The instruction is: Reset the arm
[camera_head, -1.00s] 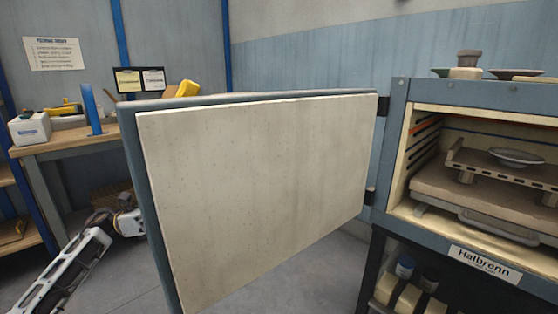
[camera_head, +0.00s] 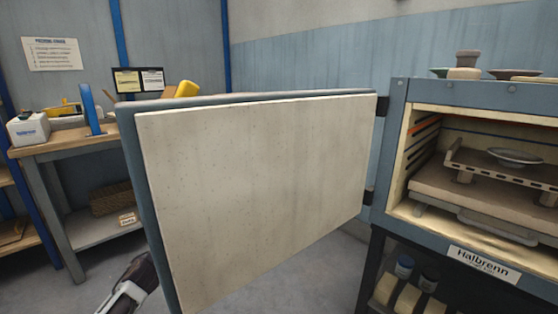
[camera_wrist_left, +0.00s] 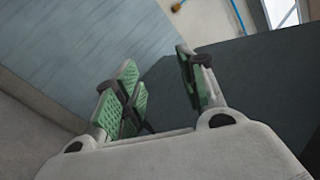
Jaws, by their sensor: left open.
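My left arm shows in the head view only as a short link at the bottom, left of the door. Its gripper is not visible there; the door may hide it. In the left wrist view my left gripper (camera_wrist_left: 160,95) is open, its green-padded fingers apart with nothing between them. A dark flat surface (camera_wrist_left: 260,90) lies behind the fingers; I cannot tell for sure what it is. The dryer door (camera_head: 255,195) stands wide open, its pale inner panel facing me. My right gripper is in neither view.
The dryer (camera_head: 398,150) stands at the right, with a plate (camera_head: 515,156) on a shelf inside. Dishes (camera_head: 467,60) stand on its top. A workbench (camera_head: 75,140) with a white box (camera_head: 28,129) is at the left. Bare floor shows between bench and door.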

